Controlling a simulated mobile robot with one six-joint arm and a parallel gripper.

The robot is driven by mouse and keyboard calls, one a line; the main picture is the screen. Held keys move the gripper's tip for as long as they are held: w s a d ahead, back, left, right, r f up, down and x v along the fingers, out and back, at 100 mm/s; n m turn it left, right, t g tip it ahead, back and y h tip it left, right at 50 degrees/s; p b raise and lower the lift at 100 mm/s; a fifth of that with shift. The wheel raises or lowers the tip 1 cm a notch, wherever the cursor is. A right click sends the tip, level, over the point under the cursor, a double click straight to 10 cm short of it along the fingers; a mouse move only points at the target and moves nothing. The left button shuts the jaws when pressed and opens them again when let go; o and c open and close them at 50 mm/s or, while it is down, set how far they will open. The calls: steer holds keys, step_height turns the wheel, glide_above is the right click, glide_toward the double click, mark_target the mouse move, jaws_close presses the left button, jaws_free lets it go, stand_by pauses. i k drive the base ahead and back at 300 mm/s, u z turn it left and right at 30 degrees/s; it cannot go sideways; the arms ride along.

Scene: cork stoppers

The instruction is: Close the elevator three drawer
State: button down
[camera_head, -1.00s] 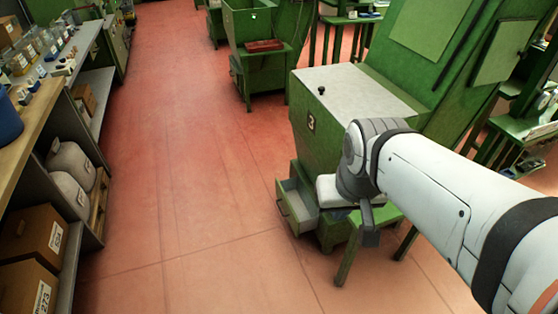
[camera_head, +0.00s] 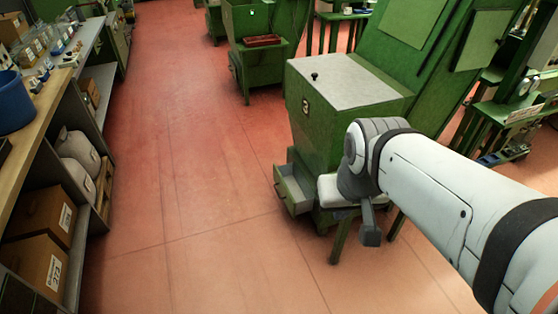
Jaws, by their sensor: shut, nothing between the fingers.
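The green elevator three (camera_head: 330,125) stands right of centre, with a "3" plate (camera_head: 305,107) on its side and a pale top. Its small drawer (camera_head: 292,190) is low on the left side, pulled out, and its pale inside shows. My white arm comes in from the right and covers part of the elevator's lower right. My gripper (camera_head: 370,232) shows only as a small dark grey part below the wrist, to the right of the drawer and apart from it in the picture. It is shut and empty; its fingertips are hard to make out.
Shelves with boxes (camera_head: 40,262) and sacks line the left. Another green machine (camera_head: 262,60) stands behind. The red floor (camera_head: 190,200) between is clear.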

mark_target(302, 184)
steer(key=z, duration=0.15)
steer(key=i, duration=1.45)
steer(key=u, duration=0.6)
steer(key=k, duration=0.9)
steer(key=u, duration=0.2)
steer(key=i, duration=0.9)
steer(key=z, duration=0.1)
